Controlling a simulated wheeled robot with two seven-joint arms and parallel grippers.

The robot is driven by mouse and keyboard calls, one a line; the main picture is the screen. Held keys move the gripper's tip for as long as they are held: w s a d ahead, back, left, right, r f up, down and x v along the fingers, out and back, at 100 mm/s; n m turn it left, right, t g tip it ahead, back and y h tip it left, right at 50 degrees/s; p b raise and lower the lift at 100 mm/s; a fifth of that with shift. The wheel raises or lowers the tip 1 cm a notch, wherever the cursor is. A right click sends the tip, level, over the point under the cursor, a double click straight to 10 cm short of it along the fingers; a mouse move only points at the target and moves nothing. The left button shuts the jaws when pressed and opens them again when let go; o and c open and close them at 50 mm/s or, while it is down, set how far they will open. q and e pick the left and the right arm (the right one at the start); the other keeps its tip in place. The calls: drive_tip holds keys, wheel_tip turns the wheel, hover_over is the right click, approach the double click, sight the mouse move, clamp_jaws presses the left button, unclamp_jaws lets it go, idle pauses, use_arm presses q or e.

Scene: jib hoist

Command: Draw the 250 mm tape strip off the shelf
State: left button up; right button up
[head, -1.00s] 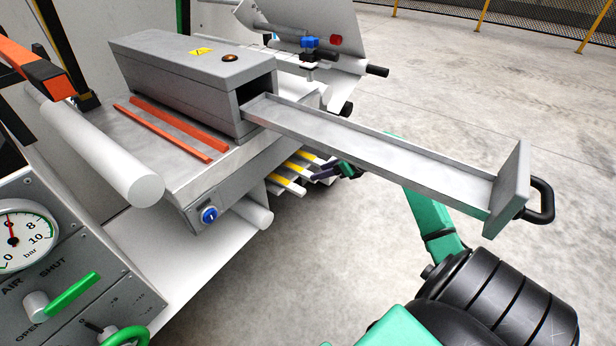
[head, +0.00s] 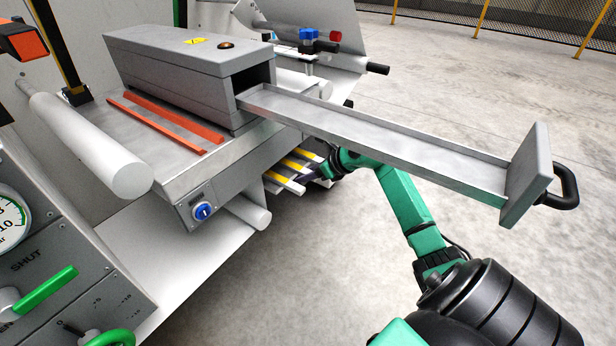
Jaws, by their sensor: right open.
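Several white strips with yellow bands (head: 286,181) stick out in a stack from under the edge of the grey bench. I cannot read any length on them, so I cannot tell which is the 250 mm one. My right gripper (head: 314,176) is open at the right-hand ends of these strips, below the long tray. Its fingertips are small, dark and partly hidden, and I cannot tell whether they touch a strip. My left gripper is not in view.
A long metal tray (head: 390,143) juts from a grey box (head: 180,75) above my right forearm, ending in a plate with a black handle (head: 565,188). Two orange bars (head: 165,125) lie on the bench. A white roller (head: 90,145) is at left. Floor at right is clear.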

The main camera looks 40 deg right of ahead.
clamp_jaws()
drive_tip(key=shift+r, duration=0.1)
drive_tip(key=shift+r, duration=0.1)
drive_tip(key=shift+r+p, duration=0.6)
drive_tip(key=shift+p, duration=0.05)
drive_tip(key=s+d+p, duration=0.1)
drive_tip(key=s+d, duration=0.1)
drive_tip(key=s, duration=0.7)
drive_tip(key=shift+s+d+p, duration=0.3)
drive_tip(key=shift+d+p, duration=0.1)
